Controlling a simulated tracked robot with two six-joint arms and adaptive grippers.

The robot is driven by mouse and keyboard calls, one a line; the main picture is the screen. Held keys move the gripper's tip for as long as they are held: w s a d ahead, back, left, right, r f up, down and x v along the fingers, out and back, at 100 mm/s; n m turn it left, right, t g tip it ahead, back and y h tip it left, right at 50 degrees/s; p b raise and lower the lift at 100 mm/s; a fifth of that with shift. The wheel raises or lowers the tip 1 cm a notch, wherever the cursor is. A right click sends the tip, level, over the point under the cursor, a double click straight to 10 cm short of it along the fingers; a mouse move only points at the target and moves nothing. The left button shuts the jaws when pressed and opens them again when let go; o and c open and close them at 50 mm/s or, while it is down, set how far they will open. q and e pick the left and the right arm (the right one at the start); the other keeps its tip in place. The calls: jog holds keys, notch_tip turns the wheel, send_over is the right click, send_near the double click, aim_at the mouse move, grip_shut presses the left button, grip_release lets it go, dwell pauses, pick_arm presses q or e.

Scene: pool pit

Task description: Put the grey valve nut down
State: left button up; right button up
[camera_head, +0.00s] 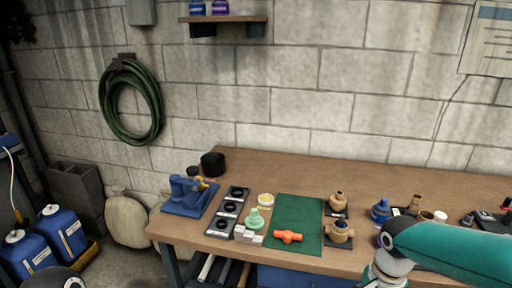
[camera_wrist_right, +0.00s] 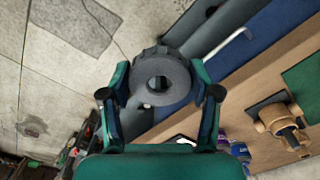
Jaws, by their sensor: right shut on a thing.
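The grey valve nut (camera_wrist_right: 174,72) is a thick dark-grey ring with a notched rim and a round hole. In the right wrist view my right gripper (camera_wrist_right: 162,80) is shut on it, one teal-edged finger on each side. Behind the nut are the floor and grey pipes; the workbench edge lies to the right. The nut does not show in the head view, where only part of my right arm comes in from the right. My left gripper is not in view.
The bench's back strip is clear.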

jog(key=w+a+f+n, duration=0.2)
jog(key=f+n, duration=0.3)
jog(key=n, duration=0.1)
jog(key=w+a+f+n, duration=0.3)
jog(key=f+n, duration=0.3)
jog(key=shift+a+f, duration=0.2)
jog(key=shift+f, duration=0.1)
jog(key=shift+w, duration=0.1)
